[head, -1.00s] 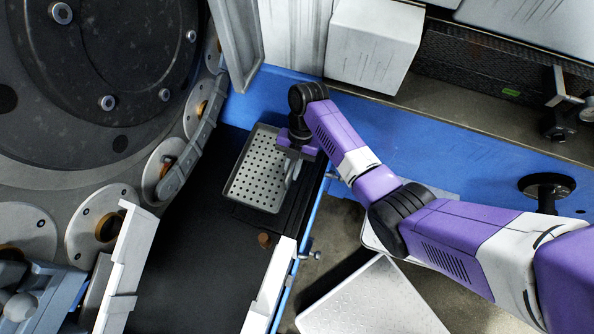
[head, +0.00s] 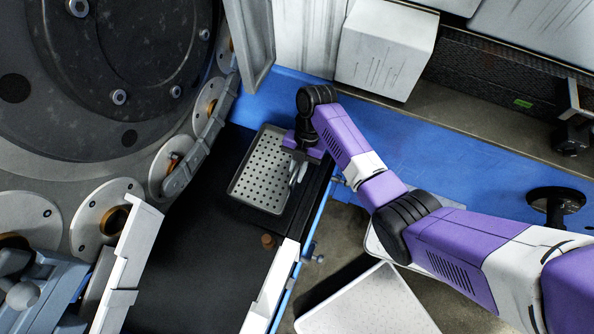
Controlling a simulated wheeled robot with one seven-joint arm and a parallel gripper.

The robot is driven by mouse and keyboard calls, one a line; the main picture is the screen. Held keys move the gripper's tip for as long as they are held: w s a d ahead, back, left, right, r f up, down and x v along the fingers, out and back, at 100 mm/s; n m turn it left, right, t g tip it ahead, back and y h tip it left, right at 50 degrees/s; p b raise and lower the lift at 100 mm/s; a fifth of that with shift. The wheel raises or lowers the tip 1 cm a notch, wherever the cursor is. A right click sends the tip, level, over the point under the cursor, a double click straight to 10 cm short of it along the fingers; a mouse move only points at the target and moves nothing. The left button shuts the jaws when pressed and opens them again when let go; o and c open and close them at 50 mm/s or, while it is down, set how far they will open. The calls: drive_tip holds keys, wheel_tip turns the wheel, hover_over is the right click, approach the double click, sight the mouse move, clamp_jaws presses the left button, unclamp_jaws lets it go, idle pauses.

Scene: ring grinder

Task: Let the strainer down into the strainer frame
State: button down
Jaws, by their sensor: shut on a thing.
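The strainer (head: 262,172) is a grey tray with rows of round holes and a raised rim. It lies about level at the far end of the dark trough. My gripper (head: 297,172) is at its right edge, shut on the strainer, with its fingers pointing down over the rim. The strainer frame (head: 285,222) seems to be the black edging under and beside the strainer, mostly hidden by it. I cannot tell whether the strainer is seated in it or slightly above.
A large round grinder plate (head: 110,70) with rings stands at left. A small brown knob (head: 268,240) sits just below the strainer. A pale panel (head: 370,303) lies lower right.

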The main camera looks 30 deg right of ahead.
drive_tip(key=shift+f, duration=0.15)
drive_tip(key=shift+f+b, duration=0.3)
drive_tip(key=shift+b, duration=0.1)
drive_tip(key=shift+f+b, duration=1.3)
drive_tip(key=shift+f, duration=0.3)
idle(1.3)
drive_tip(key=shift+f+b, duration=0.65)
drive_tip(key=shift+f, duration=0.1)
drive_tip(key=shift+f, duration=0.25)
drive_tip(key=shift+f+b, duration=1.3)
drive_tip(key=shift+f, duration=0.15)
drive_tip(key=shift+f+b, duration=1.35)
drive_tip(key=shift+f, duration=0.15)
drive_tip(key=shift+f+b, duration=0.3)
drive_tip(key=shift+f, duration=0.05)
